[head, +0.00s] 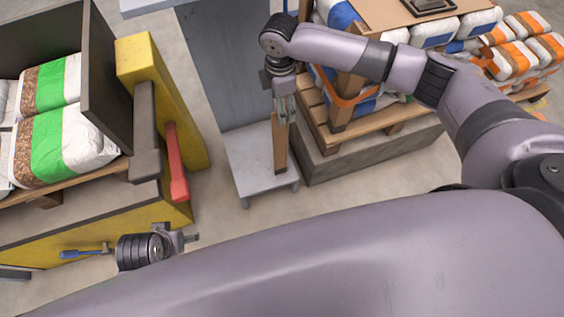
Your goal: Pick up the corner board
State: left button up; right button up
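A narrow brown corner board (279,150) stands nearly upright over a low grey platform. I cannot tell whether its lower end touches the platform. My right gripper (285,110) points down at the board's upper end, with its fingers overlapping it in the head view. Whether the fingers are closed on the board is too small to tell. My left gripper (188,238) is at the lower left, beside the yellow frame and far from the board. Its fingers are small and partly hidden by the wrist.
The grey platform (246,160) has a tall grey panel (215,70) behind it. On the right, strapped bags sit on a wooden pallet (385,128). On the left stand a yellow frame (185,105), a red bar (176,160) and green-white bags (62,140). A blue handle (82,254) is near my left wrist.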

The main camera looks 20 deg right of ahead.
jog(key=b, duration=0.1)
send_over(280, 135)
jog(key=w+d, duration=0.2)
jog(key=w, duration=0.1)
notch_tip(280, 135, down, 4)
pick_arm(q)
jog(key=v, duration=0.6)
jog(key=shift+w, duration=0.3)
pick_arm(e)
jog(key=shift+s+f, duration=0.25)
jog(key=shift+f, duration=0.25)
pick_arm(q)
jog(key=shift+a, duration=0.1)
pick_arm(e)
jog(key=shift+c, duration=0.4)
grip_shut()
